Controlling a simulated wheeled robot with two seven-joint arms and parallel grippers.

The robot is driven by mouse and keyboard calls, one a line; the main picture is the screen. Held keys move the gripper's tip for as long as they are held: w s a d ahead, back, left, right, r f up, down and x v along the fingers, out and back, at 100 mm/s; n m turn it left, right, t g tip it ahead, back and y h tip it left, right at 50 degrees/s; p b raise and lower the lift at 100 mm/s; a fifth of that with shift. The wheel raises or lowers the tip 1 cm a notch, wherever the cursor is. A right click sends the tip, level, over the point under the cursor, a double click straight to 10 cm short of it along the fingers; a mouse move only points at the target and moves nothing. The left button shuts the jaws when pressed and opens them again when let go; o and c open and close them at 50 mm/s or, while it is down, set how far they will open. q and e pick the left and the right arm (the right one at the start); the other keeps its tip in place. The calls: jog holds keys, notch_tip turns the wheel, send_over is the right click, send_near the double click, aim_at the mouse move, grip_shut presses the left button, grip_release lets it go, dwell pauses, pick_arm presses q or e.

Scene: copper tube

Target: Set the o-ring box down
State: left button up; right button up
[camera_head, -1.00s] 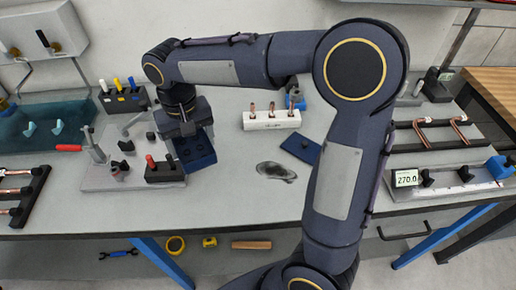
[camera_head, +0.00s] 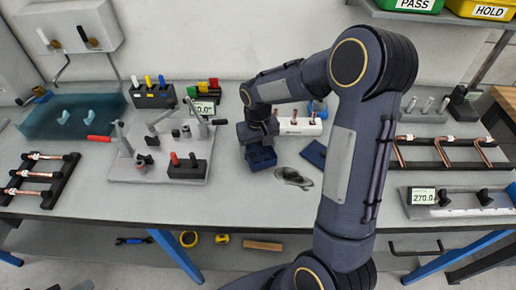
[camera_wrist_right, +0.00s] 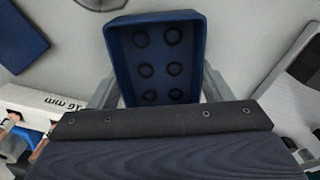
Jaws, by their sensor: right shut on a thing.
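The o-ring box (camera_head: 261,158) is a small open dark blue box. In the right wrist view the box (camera_wrist_right: 125,60) shows two rows of round black o-rings inside. My right gripper (camera_head: 258,138) points down over it, shut on it, with grey fingers along its two sides in the wrist view (camera_wrist_right: 157,92). The box is at or just above the grey table (camera_head: 228,190); I cannot tell whether its underside touches. My left gripper is not in view.
The white block (camera_head: 298,127) stands behind. The clamp fixture plate (camera_head: 135,165) is to the left. Bare table lies in front of the box.

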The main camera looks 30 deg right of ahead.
aim_at(258, 154)
jog(key=shift+f, duration=0.55)
jog(key=shift+f, duration=0.1)
jog(key=o, duration=1)
notch_tip(258, 154, up, 11)
jog(key=s+a+r+t+y, duration=0.2)
jog(key=s+r, duration=0.3)
jog(key=s, duration=0.6)
jog(key=s+a+t, duration=0.1)
jog(key=s, duration=0.2)
jog(key=s+a+f+t+y, duration=0.1)
jog(key=s+a, duration=0.1)
jog(key=s, duration=0.2)
jog(key=s+a+f+t, duration=0.1)
jog(key=s+a, duration=0.1)
jog(key=s, duration=0.2)
jog(key=shift+a+f+t+y+b, duration=0.2)
jog(key=shift+a+t+y+b, duration=0.1)
jog(key=shift+y, duration=0.1)
